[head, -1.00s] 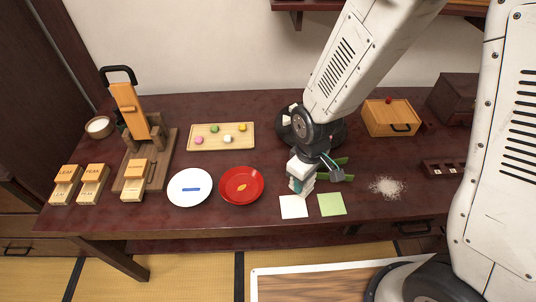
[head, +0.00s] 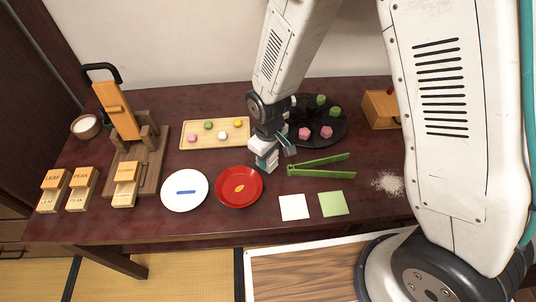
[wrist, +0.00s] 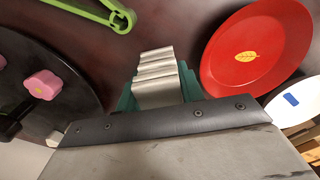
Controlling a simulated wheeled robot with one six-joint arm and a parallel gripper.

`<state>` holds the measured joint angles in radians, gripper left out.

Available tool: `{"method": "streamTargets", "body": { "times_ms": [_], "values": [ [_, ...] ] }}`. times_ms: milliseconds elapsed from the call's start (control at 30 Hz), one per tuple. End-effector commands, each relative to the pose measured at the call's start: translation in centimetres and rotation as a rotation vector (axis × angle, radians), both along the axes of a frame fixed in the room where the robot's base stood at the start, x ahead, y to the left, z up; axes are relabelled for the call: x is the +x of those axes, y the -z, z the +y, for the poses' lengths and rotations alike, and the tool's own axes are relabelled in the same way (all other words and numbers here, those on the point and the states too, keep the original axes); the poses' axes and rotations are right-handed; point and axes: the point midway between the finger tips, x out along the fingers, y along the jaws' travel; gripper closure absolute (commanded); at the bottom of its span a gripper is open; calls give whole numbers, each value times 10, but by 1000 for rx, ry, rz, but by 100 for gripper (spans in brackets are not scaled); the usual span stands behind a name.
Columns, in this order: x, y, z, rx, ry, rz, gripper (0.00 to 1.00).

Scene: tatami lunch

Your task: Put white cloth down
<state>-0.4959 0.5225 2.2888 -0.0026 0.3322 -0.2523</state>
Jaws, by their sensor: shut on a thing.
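My gripper (head: 266,161) is above the table, just behind and to the right of the red plate (head: 222,198). In the wrist view its teal fingers are shut on a pale, ridged, folded piece, which I take to be the white cloth (wrist: 157,72). The cloth appears held above the dark tabletop, though its exact height is hard to tell. A flat white square (head: 294,207) and a flat green square (head: 332,203) lie near the table's front edge.
Green tongs (head: 318,169) lie right of my gripper. A black round tray (head: 335,116) with pink and green sweets is behind them. A wooden tray (head: 188,139) of sweets and a white plate (head: 171,198) are left. White grains (head: 387,184) lie right.

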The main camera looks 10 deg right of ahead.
Motion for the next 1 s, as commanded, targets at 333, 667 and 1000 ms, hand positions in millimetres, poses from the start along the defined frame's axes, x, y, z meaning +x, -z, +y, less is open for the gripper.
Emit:
{"method": "streamTargets", "body": {
  "times_ms": [333,667,1000],
  "values": [
    [0,5,0,0,-1,0,99],
    [0,5,0,1,-1,-1,41],
    [1,-27,1,3,-1,-6,41]
  ]
}}
